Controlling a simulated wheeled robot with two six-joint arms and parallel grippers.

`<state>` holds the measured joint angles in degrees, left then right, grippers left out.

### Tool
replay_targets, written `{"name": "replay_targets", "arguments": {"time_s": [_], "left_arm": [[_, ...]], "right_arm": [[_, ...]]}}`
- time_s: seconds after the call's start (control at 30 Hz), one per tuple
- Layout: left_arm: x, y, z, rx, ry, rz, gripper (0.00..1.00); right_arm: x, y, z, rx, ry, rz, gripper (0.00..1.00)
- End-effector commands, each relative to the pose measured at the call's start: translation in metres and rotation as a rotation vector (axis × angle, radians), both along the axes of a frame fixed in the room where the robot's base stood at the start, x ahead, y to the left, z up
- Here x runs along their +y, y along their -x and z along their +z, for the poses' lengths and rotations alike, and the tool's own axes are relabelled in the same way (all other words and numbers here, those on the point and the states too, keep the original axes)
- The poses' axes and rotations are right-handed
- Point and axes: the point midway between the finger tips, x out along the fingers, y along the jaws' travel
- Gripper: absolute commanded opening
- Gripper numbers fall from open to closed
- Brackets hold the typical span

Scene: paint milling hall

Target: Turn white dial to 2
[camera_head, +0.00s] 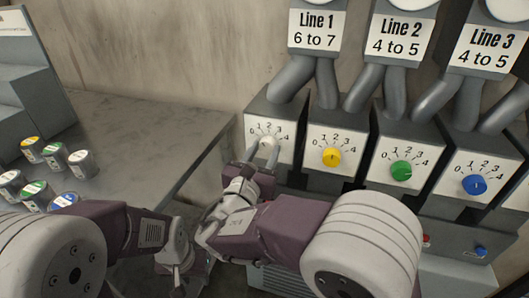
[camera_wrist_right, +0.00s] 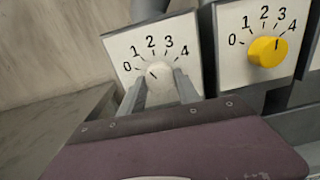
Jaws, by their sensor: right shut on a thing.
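The white dial (camera_head: 268,142) is on the leftmost panel, with a 0 to 4 scale around it. In the right wrist view the white dial (camera_wrist_right: 160,80) sits between the two grey fingers of my right gripper (camera_wrist_right: 160,88), which is shut on it. A small dark mark on its face points up-left, roughly toward 1. In the head view my right gripper (camera_head: 262,150) reaches up to the panel and partly covers the dial. My left gripper (camera_head: 177,268) hangs low by the table edge, away from the panels; its fingers are not clear.
A yellow dial (camera_head: 331,157), a green dial (camera_head: 401,170) and a blue dial (camera_head: 474,185) follow to the right on similar panels. Several small paint cans (camera_head: 82,163) stand on the grey table (camera_head: 150,130) at left. Thick grey pipes (camera_head: 327,84) rise above the panels.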

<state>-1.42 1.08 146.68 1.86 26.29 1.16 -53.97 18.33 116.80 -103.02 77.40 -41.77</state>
Motion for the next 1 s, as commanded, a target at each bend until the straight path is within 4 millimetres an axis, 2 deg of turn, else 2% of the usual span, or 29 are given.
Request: {"name": "replay_targets", "arguments": {"time_s": [0.6, 1.0], "left_arm": [[0.0, 0.0, -0.044, 0.0, 0.0, 0.0, 0.36], [0.0, 0.0, -0.054, 0.0, 0.0, 0.0, 0.36]], "right_arm": [[0.001, 0.0, -0.004, -0.116, -0.362, 0.0, 0.0], [0.001, 0.0, -0.002, -0.149, -0.468, -0.001, 0.0]]}}
